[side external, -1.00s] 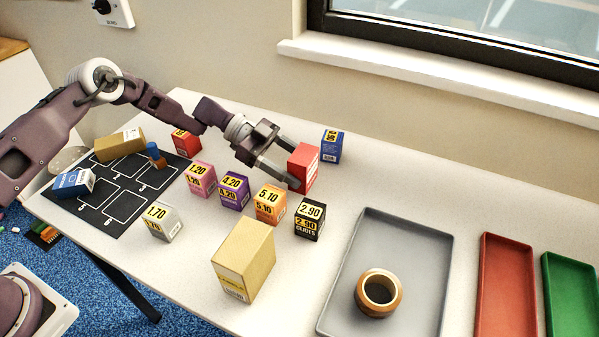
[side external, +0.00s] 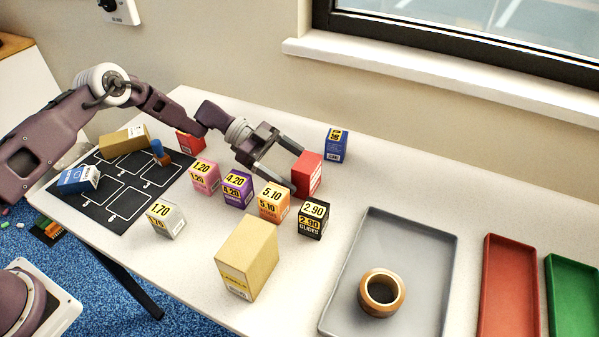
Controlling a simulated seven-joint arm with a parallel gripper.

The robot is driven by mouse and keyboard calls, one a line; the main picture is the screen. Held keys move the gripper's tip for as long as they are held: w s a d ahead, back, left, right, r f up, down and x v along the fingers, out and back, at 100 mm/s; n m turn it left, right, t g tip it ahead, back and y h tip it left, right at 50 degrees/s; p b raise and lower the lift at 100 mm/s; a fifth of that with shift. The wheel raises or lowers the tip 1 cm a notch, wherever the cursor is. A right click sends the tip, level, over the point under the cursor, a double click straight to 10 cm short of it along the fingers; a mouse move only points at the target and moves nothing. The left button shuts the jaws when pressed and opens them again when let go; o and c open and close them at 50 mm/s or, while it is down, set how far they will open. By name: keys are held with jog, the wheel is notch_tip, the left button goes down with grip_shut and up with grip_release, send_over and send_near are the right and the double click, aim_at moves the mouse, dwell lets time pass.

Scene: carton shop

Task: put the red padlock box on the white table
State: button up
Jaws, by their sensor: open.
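A red box (side external: 308,174) stands upright on the white table (side external: 400,190), right of the middle of the boxes. My gripper (side external: 296,167) is open, with its fingertips right at the left side of this box. I cannot tell whether a finger touches it. A second red box (side external: 189,142) stands farther left, partly hidden behind my arm. No padlock marking can be read on either red box.
Several price-marked boxes stand in front of the gripper, with a tan carton (side external: 246,257) nearest. A blue box (side external: 336,145) stands just behind. A grey tray (side external: 443,250) holds a tape roll (side external: 381,291). A black grid mat (side external: 105,213) lies left. Table right of the red box is clear.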

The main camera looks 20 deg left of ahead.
jog(key=v, duration=1)
jog(key=shift+a+r, duration=0.1)
jog(key=shift+a, duration=0.15)
jog(key=s+r+n+y, duration=0.7)
jog(key=s+r+y, duration=0.2)
jog(key=s+r, duration=0.95)
jog(key=s+a+r+n+t+y, duration=0.2)
jog(key=s+n, duration=0.3)
jog(key=s, duration=0.4)
jog(key=s+a+r+n+t+y, duration=0.2)
jog(key=s+n, duration=0.4)
jog(key=s, duration=0.4)
jog(key=shift+a+t, duration=0.8)
